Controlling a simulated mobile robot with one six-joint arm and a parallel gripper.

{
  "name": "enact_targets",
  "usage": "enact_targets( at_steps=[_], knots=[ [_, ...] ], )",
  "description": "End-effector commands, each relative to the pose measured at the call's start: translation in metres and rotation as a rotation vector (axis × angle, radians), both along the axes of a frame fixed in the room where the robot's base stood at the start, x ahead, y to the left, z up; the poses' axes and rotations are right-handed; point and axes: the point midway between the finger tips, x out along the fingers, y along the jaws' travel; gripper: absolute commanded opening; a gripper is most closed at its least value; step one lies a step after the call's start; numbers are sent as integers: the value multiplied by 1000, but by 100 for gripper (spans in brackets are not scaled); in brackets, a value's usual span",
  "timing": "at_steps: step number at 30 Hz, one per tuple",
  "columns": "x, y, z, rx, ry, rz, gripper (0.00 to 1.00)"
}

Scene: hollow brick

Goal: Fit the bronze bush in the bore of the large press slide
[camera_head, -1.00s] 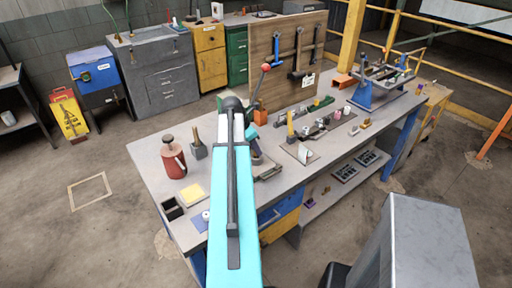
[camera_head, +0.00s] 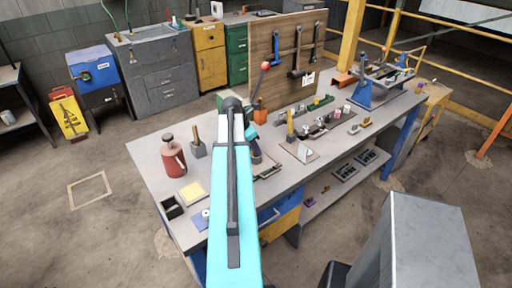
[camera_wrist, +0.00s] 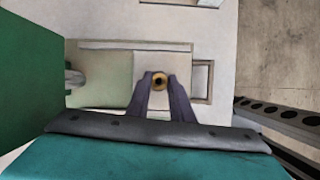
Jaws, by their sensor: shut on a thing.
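The bronze bush (camera_wrist: 159,79) is a small gold ring with a dark hole, seen end-on in the wrist view. My gripper (camera_wrist: 160,91) is shut on it, with one dark finger on each side. Behind the bush lies a pale flat block (camera_wrist: 115,75), which may be the press slide; I cannot make out a bore in it. I cannot tell the gap between bush and block. In the head view my arm covers most of the press, and my gripper (camera_head: 256,154) shows only in part to its right; the bush cannot be made out there.
A green body (camera_wrist: 30,75) stands close on the left in the wrist view. On the bench (camera_head: 150,152) are a red oil can (camera_head: 173,160), a yellow pad (camera_head: 191,192) and a dark open box (camera_head: 172,208). A red-knobbed lever (camera_head: 265,66) rises behind my arm.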

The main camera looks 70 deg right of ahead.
Motion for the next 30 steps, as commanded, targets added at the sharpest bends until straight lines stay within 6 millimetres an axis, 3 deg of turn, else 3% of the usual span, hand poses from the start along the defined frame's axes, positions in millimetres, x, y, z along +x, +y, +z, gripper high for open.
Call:
enact_targets(
  at_steps=[23, 24, 27, 30],
  knots=[
    [1, 0, -10, 0, 0, 1, 0],
    [1, 0, -9, 0, 0, 1, 25],
    [1, 0, -10, 1, 0, 1, 41],
    [1, 1, -10, 2, 0, 1, 41]
  ],
)
